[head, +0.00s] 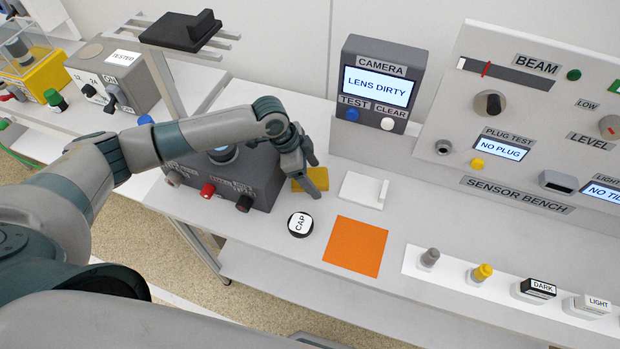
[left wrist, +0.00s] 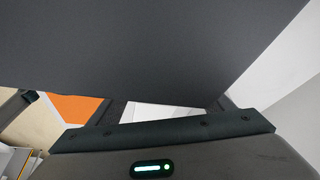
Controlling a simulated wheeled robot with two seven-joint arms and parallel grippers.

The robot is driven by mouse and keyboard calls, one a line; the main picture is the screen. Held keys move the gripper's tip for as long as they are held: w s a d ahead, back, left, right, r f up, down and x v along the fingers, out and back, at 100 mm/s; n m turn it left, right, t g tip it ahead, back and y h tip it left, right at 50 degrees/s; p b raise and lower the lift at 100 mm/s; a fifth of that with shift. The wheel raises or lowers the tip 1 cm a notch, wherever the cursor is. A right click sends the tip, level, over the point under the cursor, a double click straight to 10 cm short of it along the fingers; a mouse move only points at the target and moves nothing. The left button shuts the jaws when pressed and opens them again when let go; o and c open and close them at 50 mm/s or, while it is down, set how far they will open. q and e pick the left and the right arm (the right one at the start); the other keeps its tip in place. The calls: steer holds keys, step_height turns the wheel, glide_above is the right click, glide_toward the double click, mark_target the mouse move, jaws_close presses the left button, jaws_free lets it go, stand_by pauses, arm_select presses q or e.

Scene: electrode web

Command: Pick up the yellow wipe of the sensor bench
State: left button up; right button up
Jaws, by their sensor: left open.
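The yellow wipe (head: 321,174) lies on the white sensor bench beside the dark grey box with knobs. It is partly hidden behind my left gripper (head: 309,190) in the head view. The left gripper points down at the wipe, open, its fingers just over or beside it; I cannot tell whether they touch it. The left wrist view does not show the wipe; a large dark surface fills its upper part. My right gripper is not in view.
The grey knob box (head: 237,182) stands close left of the gripper. A white block (head: 360,190), an orange square (head: 356,247) and a black CAP disc (head: 300,224) lie nearby. The CAMERA box (head: 380,60) stands behind, reading LENS DIRTY. Small parts line a white strip (head: 455,276) at right.

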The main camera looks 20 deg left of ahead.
mark_target(321, 176)
arm_select(q)
steer(key=shift+f, duration=0.1)
steer(key=shift+c, duration=0.9)
steer(key=c, duration=1)
steer(key=shift+r+b, duration=0.3)
steer(key=shift+r, duration=0.1)
step_height(321, 176, up, 3)
steer(key=shift+w+r+b, duration=0.1)
steer(key=shift+r+b, duration=0.1)
steer(key=shift+b, duration=0.75)
steer(key=d+r+b, duration=0.1)
steer(key=d+r, duration=0.1)
steer(key=d, duration=0.2)
steer(key=d+r+b, duration=0.1)
steer(key=d+r, duration=0.1)
steer(key=d, duration=0.1)
steer(key=d+r+b, duration=0.1)
steer(key=d+r, duration=0.2)
steer(key=d, duration=0.1)
steer(key=shift+d+b, duration=0.3)
